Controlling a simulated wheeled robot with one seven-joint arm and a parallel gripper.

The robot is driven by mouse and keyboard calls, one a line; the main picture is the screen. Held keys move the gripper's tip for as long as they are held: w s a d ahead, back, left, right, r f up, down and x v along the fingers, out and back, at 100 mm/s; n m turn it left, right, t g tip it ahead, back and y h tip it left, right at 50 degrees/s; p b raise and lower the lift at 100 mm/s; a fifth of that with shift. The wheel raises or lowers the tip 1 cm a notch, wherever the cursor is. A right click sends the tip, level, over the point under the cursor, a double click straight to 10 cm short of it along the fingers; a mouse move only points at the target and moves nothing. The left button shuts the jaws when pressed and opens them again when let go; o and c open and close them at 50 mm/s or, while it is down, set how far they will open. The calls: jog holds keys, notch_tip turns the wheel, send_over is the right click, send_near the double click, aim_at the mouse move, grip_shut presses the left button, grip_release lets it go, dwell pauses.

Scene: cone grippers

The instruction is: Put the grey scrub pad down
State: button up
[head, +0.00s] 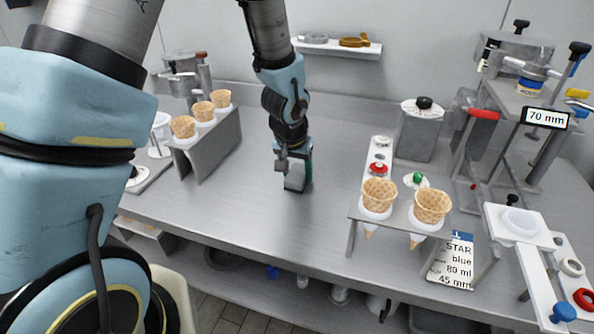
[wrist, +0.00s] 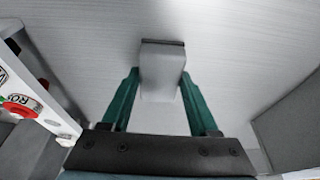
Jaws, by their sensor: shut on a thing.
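The grey scrub pad (wrist: 162,72) is a pale grey block with a dark strip along its far edge. It sits between the two green fingers of my gripper (wrist: 160,88) in the wrist view, with a finger against each side. In the head view my gripper (head: 298,180) points down at the middle of the steel table (head: 255,210), and the pad (head: 295,183) shows at its fingertips. The pad is at or very close to the table top; I cannot tell whether it touches.
A rack with several cones (head: 205,140) stands to the left. A stand with two cones (head: 405,212) and a card (head: 453,262) is to the right. A grey canister (head: 421,135) stands behind right. A wall shelf (head: 337,48) is at the back. The table around my gripper is clear.

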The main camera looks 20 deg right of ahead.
jog(key=shift+f, duration=0.2)
jog(key=o, duration=1.4)
jog(key=shift+r, duration=0.1)
jog(key=shift+o, duration=0.2)
jog(key=shift+r, duration=0.35)
jog(key=v, duration=1.1)
jog(key=shift+s+r+b, duration=0.15)
jog(key=shift+r+b, duration=0.15)
